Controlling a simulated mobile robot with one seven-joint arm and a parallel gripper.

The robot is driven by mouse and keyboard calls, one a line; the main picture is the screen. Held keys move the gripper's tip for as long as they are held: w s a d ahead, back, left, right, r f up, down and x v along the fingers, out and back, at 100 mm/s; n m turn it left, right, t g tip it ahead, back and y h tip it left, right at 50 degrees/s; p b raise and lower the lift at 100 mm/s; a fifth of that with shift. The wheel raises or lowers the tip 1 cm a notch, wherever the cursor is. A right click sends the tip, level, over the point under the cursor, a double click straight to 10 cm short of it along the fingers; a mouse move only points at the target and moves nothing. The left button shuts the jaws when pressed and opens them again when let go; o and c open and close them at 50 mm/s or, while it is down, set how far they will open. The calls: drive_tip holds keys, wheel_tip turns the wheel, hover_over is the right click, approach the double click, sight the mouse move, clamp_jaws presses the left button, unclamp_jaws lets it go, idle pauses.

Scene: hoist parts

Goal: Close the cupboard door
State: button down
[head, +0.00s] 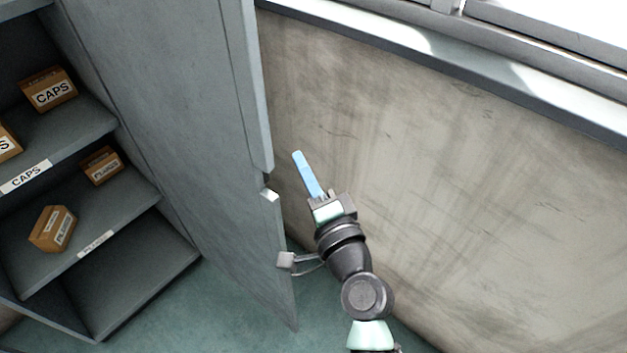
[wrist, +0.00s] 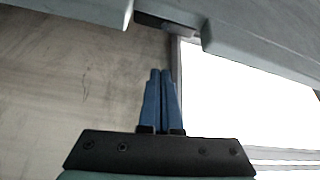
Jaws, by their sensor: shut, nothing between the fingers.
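The grey cupboard door (head: 185,120) stands wide open in the head view, swung out to the right of the shelves. Its free edge, with a notch partway down, faces my arm. My gripper (head: 298,156) has blue fingers and is just right of that edge, in front of the wall. In the wrist view the two fingers of my gripper (wrist: 160,75) lie together with nothing between them. The door edge (wrist: 260,45) crosses the top of the wrist view, beyond the fingertips. I cannot tell whether they touch it.
The cupboard shelves (head: 120,215) at the left hold several brown boxes (head: 48,88). A stained beige wall (head: 450,170) is behind and right of my arm, with a window (head: 560,25) above it. Green floor (head: 215,300) shows below the door.

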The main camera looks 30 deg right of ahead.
drive_tip(key=shift+w+a+f+p, duration=0.1)
drive_tip(key=shift+w+a+p, duration=0.1)
drive_tip(key=shift+a, duration=0.4)
drive_tip(key=shift+w+a+f+p, duration=0.15)
drive_tip(key=shift+w+a+p, duration=0.1)
drive_tip(key=shift+a, duration=0.35)
drive_tip(key=shift+w+a+f+p, duration=0.1)
drive_tip(key=shift+w+a+p, duration=0.1)
drive_tip(key=shift+a, duration=0.4)
drive_tip(key=shift+s+a, duration=0.1)
